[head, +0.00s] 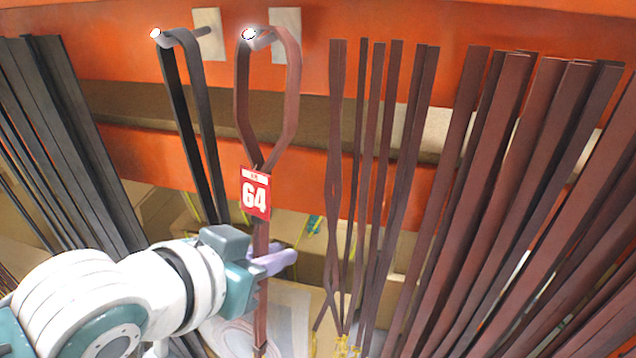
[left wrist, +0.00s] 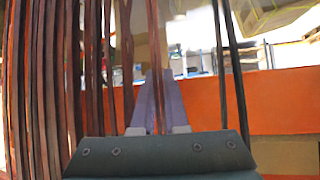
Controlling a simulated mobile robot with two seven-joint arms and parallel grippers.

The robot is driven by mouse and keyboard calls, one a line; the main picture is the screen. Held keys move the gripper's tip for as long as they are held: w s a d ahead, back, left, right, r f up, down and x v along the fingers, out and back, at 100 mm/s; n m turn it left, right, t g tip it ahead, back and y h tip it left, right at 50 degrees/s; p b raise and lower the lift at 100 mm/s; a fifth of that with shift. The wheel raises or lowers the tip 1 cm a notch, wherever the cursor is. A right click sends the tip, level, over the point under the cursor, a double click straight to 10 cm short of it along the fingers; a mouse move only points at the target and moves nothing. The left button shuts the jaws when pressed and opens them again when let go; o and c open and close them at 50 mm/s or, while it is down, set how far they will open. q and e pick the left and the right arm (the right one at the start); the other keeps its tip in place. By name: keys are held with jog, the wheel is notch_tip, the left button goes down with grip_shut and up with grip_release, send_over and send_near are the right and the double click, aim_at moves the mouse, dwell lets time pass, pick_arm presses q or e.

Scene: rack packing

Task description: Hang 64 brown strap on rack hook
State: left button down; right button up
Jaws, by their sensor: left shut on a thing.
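The brown strap (head: 242,100) with the red 64 tag (head: 255,193) hangs down in the middle of the head view. Its top loop lies over a rack hook (head: 249,36) with a bright round tip. My left gripper (head: 280,262) is shut on the strap below the tag. In the left wrist view the strap (left wrist: 153,40) runs up between the two purple fingers (left wrist: 158,98). The strap's lower end is partly hidden behind the gripper. My right gripper is not in view.
A black strap (head: 172,100) hangs on the hook just left. Several brown straps (head: 400,150) hang close on the right, and dark straps (head: 60,130) at far left. The orange rack beam (head: 400,20) runs behind. Cardboard boxes sit below.

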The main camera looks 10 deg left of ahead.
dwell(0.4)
pick_arm(q)
jog(key=c, duration=0.9)
grip_release()
jog(key=shift+o, duration=0.2)
jog(key=v, duration=1)
jog(key=s+a+f+n+g+y, duration=0.1)
jog(key=s+a+f+g+y, duration=0.15)
jog(key=s, duration=0.45)
jog(key=s+a+f+n+g+y, duration=0.1)
jog(key=s+g, duration=0.3)
jog(key=s, duration=0.3)
notch_tip(320, 180, up, 19)
jog(key=p, duration=1.8)
jog(key=shift+w+a+m, duration=0.15)
jog(key=shift+w+m, duration=0.15)
jog(key=shift+h, duration=0.25)
